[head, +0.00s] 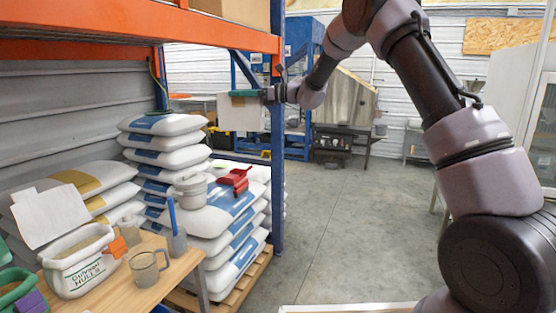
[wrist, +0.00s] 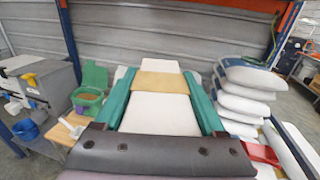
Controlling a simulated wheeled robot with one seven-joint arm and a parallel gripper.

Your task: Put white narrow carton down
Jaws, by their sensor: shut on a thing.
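The white narrow carton (head: 238,116) is held in the air by my gripper (head: 246,94), beside the blue shelf post. In the head view its plain white face hangs below the green finger. In the wrist view the carton (wrist: 160,113) lies between the two green fingers of my gripper (wrist: 162,100), which press in on its sides. The carton's underside is hidden, and no surface touching it shows.
White sacks (head: 165,145) are stacked at the left, with a red scoop (head: 235,180) on a nearer stack. A wooden table (head: 150,285) holds a labelled tub (head: 80,265) and a mug (head: 146,268). The orange shelf beam (head: 130,22) crosses above. The floor (head: 345,220) is clear.

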